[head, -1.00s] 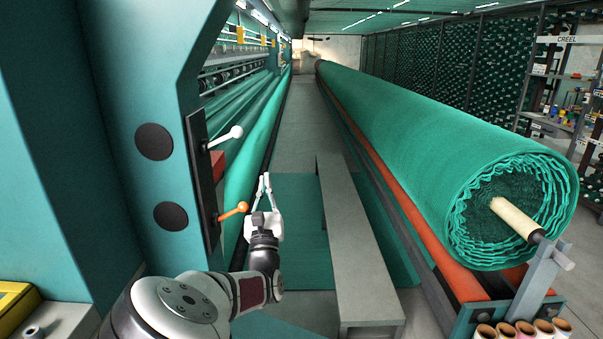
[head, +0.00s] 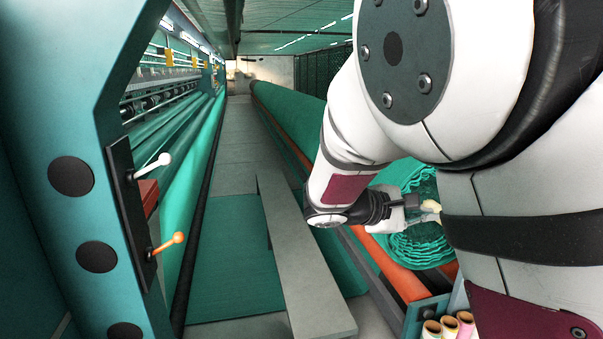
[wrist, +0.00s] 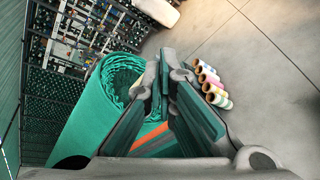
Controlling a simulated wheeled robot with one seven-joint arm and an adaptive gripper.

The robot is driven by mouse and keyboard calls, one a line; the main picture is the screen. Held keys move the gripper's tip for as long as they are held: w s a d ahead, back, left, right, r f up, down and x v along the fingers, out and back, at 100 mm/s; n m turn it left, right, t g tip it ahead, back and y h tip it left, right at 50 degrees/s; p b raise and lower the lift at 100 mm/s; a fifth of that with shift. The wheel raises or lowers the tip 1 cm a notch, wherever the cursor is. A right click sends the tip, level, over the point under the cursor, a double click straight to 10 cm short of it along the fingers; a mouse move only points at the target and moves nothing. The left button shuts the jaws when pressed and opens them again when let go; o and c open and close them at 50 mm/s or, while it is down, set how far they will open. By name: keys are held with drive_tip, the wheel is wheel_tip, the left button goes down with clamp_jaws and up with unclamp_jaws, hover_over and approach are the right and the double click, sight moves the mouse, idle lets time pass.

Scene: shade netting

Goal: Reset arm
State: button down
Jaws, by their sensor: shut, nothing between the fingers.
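My gripper (head: 428,210) is at the right of the head view, in front of the green net roll's near end, partly hidden by my arm. It is shut and empty. In the wrist view its two dark fingers (wrist: 164,62) come together, with no object visible between them. My large white arm links fill the right side of the head view, the elbow bent and raised. My gripper is well apart from the machine panel's white lever (head: 152,166) and orange lever (head: 168,242).
The green net roll (head: 288,108) lies on an orange-railed stand (head: 385,272); it also shows in the wrist view (wrist: 90,112). Open floor (wrist: 262,85) shows beyond the cones.

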drive_tip(key=s+d+m+g+y, duration=0.3)
drive_tip(key=s+m+y, duration=0.35)
drive_tip(key=s, duration=0.85)
drive_tip(key=s+a+r+m+t+y, duration=0.2)
drive_tip(key=s+a+m+y, duration=0.3)
drive_tip(key=s, duration=0.8)
drive_tip(key=a+t+y, duration=0.1)
drive_tip(key=a, duration=0.2)
drive_tip(key=shift+s+a+y, duration=0.2)
drive_tip(key=shift+s+y, duration=0.15)
drive_tip(key=shift+a, duration=0.15)
